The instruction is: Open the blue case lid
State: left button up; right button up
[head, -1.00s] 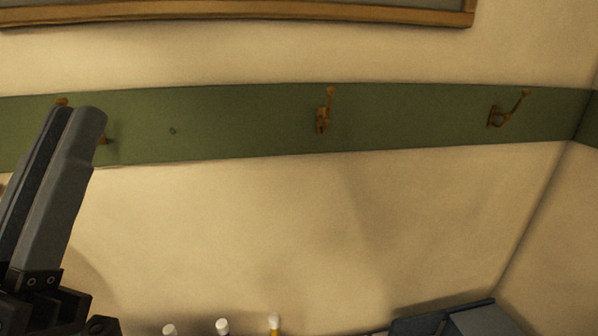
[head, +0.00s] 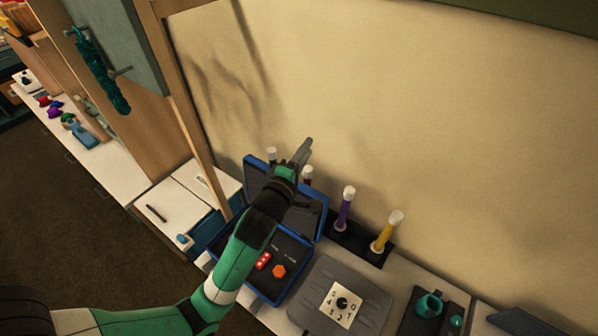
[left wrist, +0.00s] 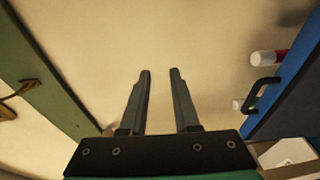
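The blue case (head: 262,293) stands on the counter in the head view. Its lid (head: 319,222) is raised and stands open at the back, tilted towards the wall. My left arm crosses in front and hides part of lid and case. My left gripper (head: 306,145) is above and behind the lid's upper edge, pointing at the wall. In the left wrist view, the left gripper (left wrist: 160,72) has its fingers apart with nothing between them. The lid's blue outer face (left wrist: 296,72) and black handle (left wrist: 262,92) are at the right, apart from the fingers. My right gripper is not in view.
Inside the case are a red piece (head: 263,261) and an orange piece (head: 279,271). Tubes with purple (head: 345,210) and yellow (head: 386,235) contents stand behind it. A wooden post (head: 195,140) rises at left.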

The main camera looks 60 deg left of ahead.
pick_arm(q)
jog(key=s+a+f+g+b, duration=0.1)
jog(key=s+a+f+g, duration=0.2)
jog(key=f, duration=0.5)
jog(key=s+a+f+g+b, duration=0.15)
jog(key=s+f, duration=0.25)
jog(key=f, duration=0.4)
jog(key=shift+n+t, duration=0.35)
jog(key=shift+n, duration=0.05)
jog(key=x, duration=0.8)
jog(key=a+x, duration=0.1)
jog(key=x, duration=0.2)
jog(key=shift+s+a+r, duration=0.1)
jog(key=shift+a+r, duration=0.1)
jog(key=shift+a, duration=0.1)
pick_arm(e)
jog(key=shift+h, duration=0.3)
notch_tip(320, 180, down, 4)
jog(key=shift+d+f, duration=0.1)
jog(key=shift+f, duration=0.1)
pick_arm(q)
grip_shut()
